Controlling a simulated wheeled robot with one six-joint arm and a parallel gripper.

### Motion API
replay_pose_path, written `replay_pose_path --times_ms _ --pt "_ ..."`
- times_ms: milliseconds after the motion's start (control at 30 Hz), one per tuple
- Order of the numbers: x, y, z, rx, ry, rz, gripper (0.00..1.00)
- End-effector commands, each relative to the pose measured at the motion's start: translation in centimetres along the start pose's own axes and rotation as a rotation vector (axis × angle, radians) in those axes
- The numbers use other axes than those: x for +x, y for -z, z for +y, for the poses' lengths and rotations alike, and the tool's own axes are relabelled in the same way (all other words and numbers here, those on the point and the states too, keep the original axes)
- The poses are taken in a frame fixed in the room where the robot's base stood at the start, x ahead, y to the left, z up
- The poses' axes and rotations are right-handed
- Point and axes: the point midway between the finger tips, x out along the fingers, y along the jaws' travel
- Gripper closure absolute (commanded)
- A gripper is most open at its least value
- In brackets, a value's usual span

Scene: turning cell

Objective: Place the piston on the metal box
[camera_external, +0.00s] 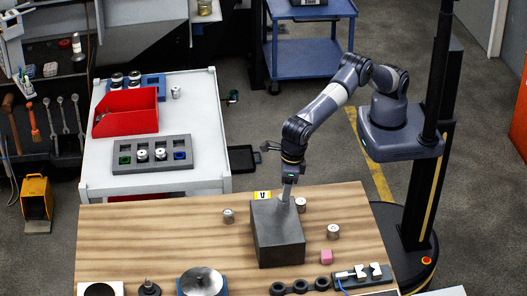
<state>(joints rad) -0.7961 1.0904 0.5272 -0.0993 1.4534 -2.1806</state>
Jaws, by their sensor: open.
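The metal box (278,225) is a dark grey block on the wooden table, near its middle. Small silver cylinders that look like pistons stand around it: one cylinder (228,216) to its left, another (333,232) to its right, and a third (300,204) at its far right corner. I cannot tell whether the third touches the box or which one is the task's piston. My gripper (286,195) points down over the far end of the box, just left of the third cylinder. It is open; its fingertips are small and any contact is unclear.
A round metal disc (202,281) sits front left. A white cart (205,120) with a red bin (125,112) stands behind. The table's left part is mostly clear.

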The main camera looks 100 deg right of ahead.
Motion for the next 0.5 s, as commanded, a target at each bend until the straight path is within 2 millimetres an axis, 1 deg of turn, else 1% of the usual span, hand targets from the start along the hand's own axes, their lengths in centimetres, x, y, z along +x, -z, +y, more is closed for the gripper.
replay_pose_path --times_ms 33,100,233,333,500 --pt "-1.2 0.0 0.1 0.0 -0.005 -0.003 0.46" --pt "-2.7 0.0 0.1 0.0 -0.003 -0.002 0.46" --pt "-5.0 0.0 0.1 0.0 -0.002 -0.001 0.46" --pt "-6.2 0.0 0.0 0.0 -0.001 -0.001 0.46" --pt "-7.1 0.0 0.0 0.0 0.0 0.0 0.46"
